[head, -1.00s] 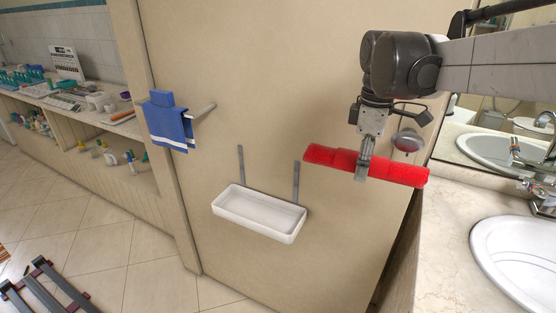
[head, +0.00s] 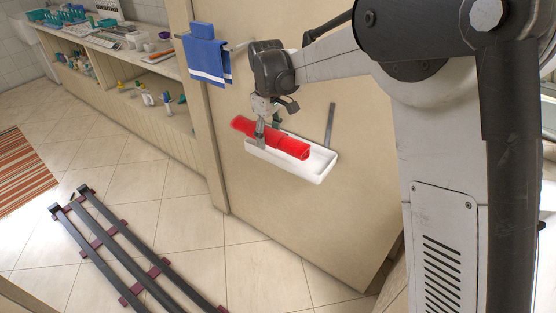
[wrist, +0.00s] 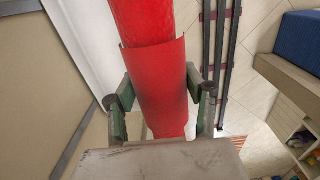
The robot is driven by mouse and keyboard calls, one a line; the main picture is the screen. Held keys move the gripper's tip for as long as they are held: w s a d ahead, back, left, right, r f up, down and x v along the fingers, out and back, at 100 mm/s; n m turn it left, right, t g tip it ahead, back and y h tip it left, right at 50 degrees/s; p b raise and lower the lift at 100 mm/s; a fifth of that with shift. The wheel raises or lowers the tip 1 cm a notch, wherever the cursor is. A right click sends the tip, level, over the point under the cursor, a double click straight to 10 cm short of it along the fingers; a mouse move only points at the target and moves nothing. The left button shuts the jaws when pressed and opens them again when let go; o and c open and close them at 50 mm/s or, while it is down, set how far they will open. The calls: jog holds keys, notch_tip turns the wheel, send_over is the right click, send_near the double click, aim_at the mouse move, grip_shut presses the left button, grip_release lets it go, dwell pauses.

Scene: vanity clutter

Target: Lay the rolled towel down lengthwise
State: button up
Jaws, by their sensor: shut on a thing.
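The rolled towel is a red cylinder (head: 287,143), held roughly lengthwise over the white wall tray (head: 318,167) in the head view. Its left end sticks out past the tray's left end. My gripper (head: 262,138) is shut on the towel left of its middle. In the wrist view the red towel (wrist: 158,85) runs away from the camera between the two green-grey fingers (wrist: 162,100), with the white tray (wrist: 85,40) beside and behind it. I cannot tell whether the towel touches the tray floor.
A blue towel (head: 207,62) hangs on a wall bar just above and left of the tray. A counter (head: 130,60) with several small items runs along the left. Dark rails (head: 130,255) lie on the tiled floor. The tray's right end is bare.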

jog(key=shift+a+f, duration=0.3)
jog(key=shift+a, duration=0.35)
jog(key=shift+w+a+f, duration=0.1)
jog(key=shift+w+f, duration=0.05)
jog(key=shift+f, duration=0.05)
jog(key=w+d+f, duration=0.4)
jog(key=w+d, duration=0.1)
jog(key=w+d+f, duration=0.2)
jog(key=w, duration=0.1)
jog(key=shift+w+d+f+b, duration=0.15)
jog(key=shift+d+f+b, duration=0.1)
jog(key=shift+f+b, duration=0.1)
jog(key=shift+f, duration=2)
jog(key=shift+f, duration=0.15)
jog(key=o, duration=1.4)
